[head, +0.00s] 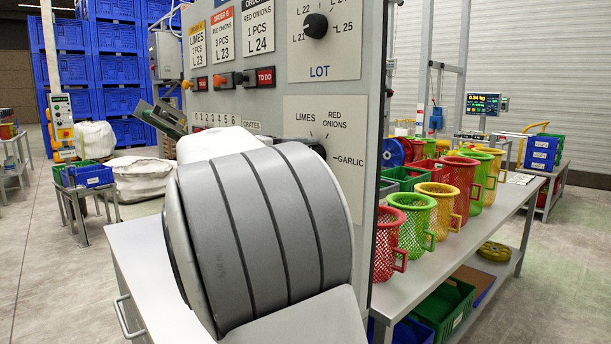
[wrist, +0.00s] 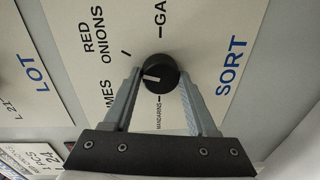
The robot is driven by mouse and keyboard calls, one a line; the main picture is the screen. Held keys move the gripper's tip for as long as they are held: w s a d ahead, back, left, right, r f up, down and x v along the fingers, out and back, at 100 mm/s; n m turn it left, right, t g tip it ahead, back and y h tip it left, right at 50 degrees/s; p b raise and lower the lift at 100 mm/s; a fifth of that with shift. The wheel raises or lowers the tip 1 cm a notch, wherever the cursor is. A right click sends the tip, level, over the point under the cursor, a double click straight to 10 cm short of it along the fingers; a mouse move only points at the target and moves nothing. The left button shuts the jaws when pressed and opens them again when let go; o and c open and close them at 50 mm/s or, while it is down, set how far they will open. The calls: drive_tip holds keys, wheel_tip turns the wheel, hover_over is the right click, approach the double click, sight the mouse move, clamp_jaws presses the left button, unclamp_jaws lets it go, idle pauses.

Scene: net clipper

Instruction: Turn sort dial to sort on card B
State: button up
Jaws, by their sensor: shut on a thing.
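The sort dial (wrist: 158,73) is a round black knob with a white pointer mark, on a white plate lettered SORT. In the wrist view, LIMES, RED ONIONS, a partly cut-off GA… and MANDARINS stand around it. The pointer faces left and slightly down, toward the LIMES side. My gripper (wrist: 160,76) is shut on the dial, a finger on either side. In the head view my arm hides most of the dial and the sort plate (head: 343,117) shows partly.
The LOT dial (head: 316,26) is above the sort plate. Coloured mesh baskets (head: 413,222) stand on the bench (head: 490,212) to the right. Blue crates (head: 112,70) are stacked at back left.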

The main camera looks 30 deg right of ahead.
drive_tip(key=shift+f+m+b, duration=0.15)
drive_tip(key=shift+m+b, duration=1.05)
drive_tip(key=shift+b, duration=0.25)
drive_tip(key=o, duration=1.4)
drive_tip(key=shift+c, duration=0.2)
drive_tip(key=shift+a+r, duration=0.1)
drive_tip(key=shift+r, duration=0.1)
drive_tip(key=s+a+r+p, duration=0.1)
drive_tip(key=s+a+p, duration=0.1)
drive_tip(key=a, duration=1.5)
drive_tip(key=shift+s+p, duration=0.4)
drive_tip(key=shift+s, duration=0.15)
